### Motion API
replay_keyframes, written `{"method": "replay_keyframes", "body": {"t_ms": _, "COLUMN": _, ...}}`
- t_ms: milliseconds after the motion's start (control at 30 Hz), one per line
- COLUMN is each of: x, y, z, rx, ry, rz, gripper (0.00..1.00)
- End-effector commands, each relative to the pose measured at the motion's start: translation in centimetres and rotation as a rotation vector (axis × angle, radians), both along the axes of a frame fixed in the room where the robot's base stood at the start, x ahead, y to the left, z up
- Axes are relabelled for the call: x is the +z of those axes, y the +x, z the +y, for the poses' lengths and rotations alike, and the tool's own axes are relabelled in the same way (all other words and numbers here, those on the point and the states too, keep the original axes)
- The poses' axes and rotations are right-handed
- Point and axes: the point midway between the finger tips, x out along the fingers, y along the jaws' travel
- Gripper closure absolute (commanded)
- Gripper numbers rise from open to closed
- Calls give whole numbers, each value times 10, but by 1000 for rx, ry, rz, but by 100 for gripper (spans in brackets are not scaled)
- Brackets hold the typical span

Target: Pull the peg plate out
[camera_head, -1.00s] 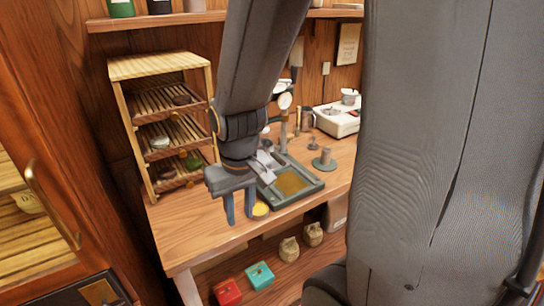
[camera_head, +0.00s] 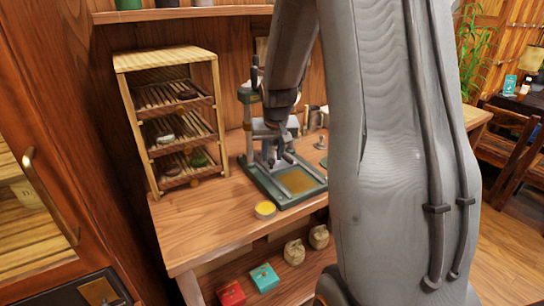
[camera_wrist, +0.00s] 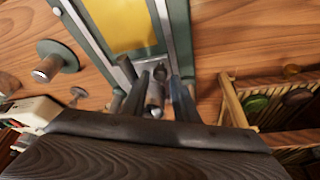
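A dark green press (camera_head: 258,178) stands on the wooden counter, with a flat yellow-brown panel (camera_head: 298,181) in its base. The panel also fills the top of the wrist view (camera_wrist: 118,22), between green and grey rails. My gripper (camera_head: 272,155) is low over the back part of the press; its fingertips are hard to make out in the head view. In the wrist view my gripper (camera_wrist: 160,92) has its two dark fingers apart, with a grey upright peg (camera_wrist: 156,95) between them. I cannot tell whether either finger touches it. The plate under the peg is mostly hidden.
A slatted wooden rack (camera_head: 165,60) with tea cakes stands left of the press. A round-based tamper (camera_wrist: 58,62) stands beside the press. The counter's front left is clear.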

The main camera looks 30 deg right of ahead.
Motion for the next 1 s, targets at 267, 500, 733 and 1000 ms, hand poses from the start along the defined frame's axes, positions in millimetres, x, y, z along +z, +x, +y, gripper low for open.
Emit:
{"method": "replay_keyframes", "body": {"t_ms": 267, "x": -18, "y": 7, "z": -2, "rx": -1, "ry": 0, "rz": 0, "gripper": 73}}
{"method": "replay_keyframes", "body": {"t_ms": 500, "x": -19, "y": 7, "z": -3, "rx": 0, "ry": 0, "rz": 0, "gripper": 73}}
{"method": "replay_keyframes", "body": {"t_ms": 733, "x": -19, "y": 7, "z": -3, "rx": 0, "ry": 0, "rz": 0, "gripper": 100}}
{"method": "replay_keyframes", "body": {"t_ms": 1000, "x": -19, "y": 7, "z": -3, "rx": 0, "ry": 0, "rz": 0, "gripper": 100}}
